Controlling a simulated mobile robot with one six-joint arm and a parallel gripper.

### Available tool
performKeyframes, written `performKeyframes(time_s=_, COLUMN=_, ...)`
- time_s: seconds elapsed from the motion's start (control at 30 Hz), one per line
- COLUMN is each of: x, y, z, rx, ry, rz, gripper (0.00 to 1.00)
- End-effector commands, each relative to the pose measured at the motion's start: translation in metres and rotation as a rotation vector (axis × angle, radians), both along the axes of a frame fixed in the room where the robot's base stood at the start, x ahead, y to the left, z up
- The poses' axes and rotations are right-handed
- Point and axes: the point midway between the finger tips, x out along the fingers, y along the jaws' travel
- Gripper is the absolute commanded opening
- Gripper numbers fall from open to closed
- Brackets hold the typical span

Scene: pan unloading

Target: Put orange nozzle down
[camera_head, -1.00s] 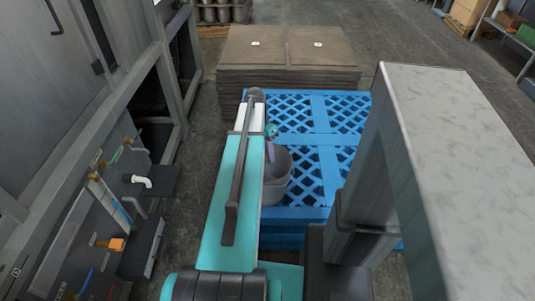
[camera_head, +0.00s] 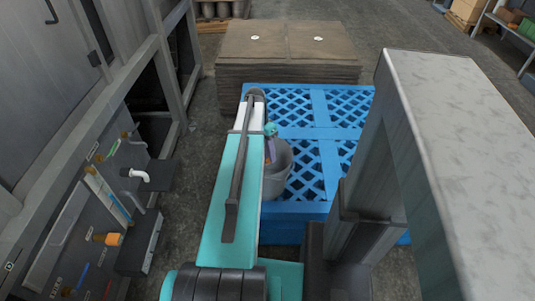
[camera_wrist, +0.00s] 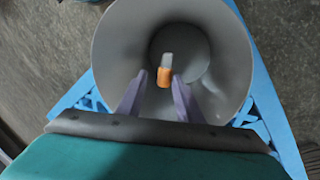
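The orange nozzle (camera_wrist: 164,77) shows in the wrist view, with a pale grey end, over the inside of a grey bucket (camera_wrist: 118,50). My gripper (camera_wrist: 160,78) points into the bucket, its two purple fingers spread to either side of the nozzle. A gap shows between the left finger and the nozzle, so the gripper looks open. I cannot tell whether the nozzle rests on the bucket floor or is still at fingertip height. In the head view the bucket (camera_head: 277,178) stands on a blue pallet (camera_head: 322,105), partly hidden by my arm.
At left, a grey machine panel (camera_head: 70,225) carries fittings, including another orange piece (camera_head: 112,239) and a white elbow pipe (camera_head: 140,175). A stack of brown sheets (camera_head: 288,65) stands behind the pallet. Dark floor (camera_head: 195,160) is open between machine and pallet.

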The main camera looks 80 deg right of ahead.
Motion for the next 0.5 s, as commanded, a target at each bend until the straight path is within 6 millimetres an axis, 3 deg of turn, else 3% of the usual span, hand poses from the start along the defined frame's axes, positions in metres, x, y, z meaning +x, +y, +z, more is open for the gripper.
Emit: performKeyframes(time_s=0.5, x=0.0004, y=0.0001, z=0.0001, rx=0.000, ry=0.000, rz=0.001, gripper=0.40)
